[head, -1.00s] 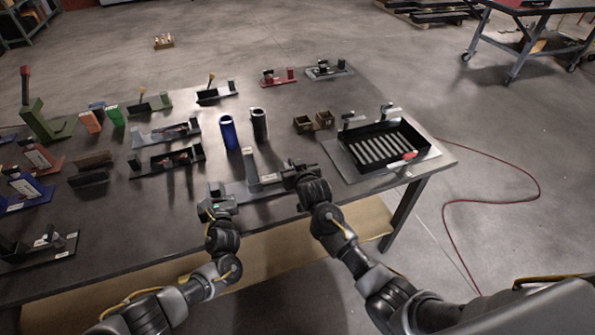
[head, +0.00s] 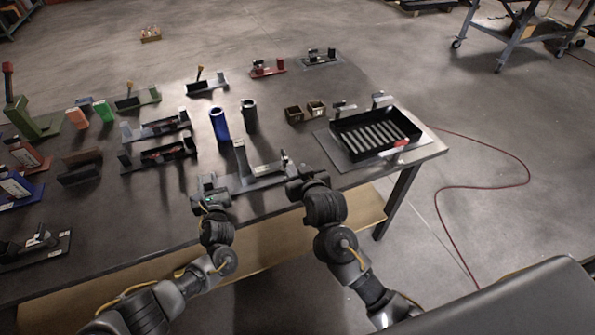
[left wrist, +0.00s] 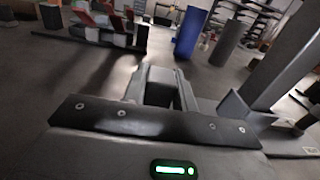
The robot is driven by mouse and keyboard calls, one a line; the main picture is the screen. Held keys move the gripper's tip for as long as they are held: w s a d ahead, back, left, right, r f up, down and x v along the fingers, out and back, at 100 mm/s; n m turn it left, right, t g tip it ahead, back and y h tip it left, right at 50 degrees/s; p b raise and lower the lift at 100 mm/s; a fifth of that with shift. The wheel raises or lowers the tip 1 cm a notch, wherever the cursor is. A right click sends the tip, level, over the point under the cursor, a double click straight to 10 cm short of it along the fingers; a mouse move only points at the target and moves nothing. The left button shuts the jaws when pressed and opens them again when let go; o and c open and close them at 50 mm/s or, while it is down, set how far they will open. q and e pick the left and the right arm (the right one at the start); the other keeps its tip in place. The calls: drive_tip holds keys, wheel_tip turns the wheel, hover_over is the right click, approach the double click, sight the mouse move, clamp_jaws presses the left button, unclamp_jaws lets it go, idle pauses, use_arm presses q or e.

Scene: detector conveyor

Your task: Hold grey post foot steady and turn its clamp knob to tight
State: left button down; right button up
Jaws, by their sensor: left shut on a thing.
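The grey post foot (head: 262,183) lies near the front edge of the table, with an upright grey post (head: 240,158) on it. A small dark upright part, seemingly the clamp knob (head: 285,159), stands at its right end. My left gripper (head: 208,186) is shut on the left end of the foot. In the left wrist view a grey block (left wrist: 158,82) sits at the jaws, and the post (left wrist: 291,62) rises at the right. My right gripper (head: 297,178) is just in front of the foot's right end, near the knob; its fingers are too small to read.
A blue cylinder (head: 219,125) and a dark cylinder (head: 249,116) stand behind the foot. A black ribbed tray (head: 350,148) lies to the right. Several fixtures fill the table's left and back. Table in front of the left fixtures is clear.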

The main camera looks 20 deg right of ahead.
use_arm(q)
drive_tip(key=c, duration=1)
unclamp_jaws()
drive_tip(key=shift+c, duration=0.2)
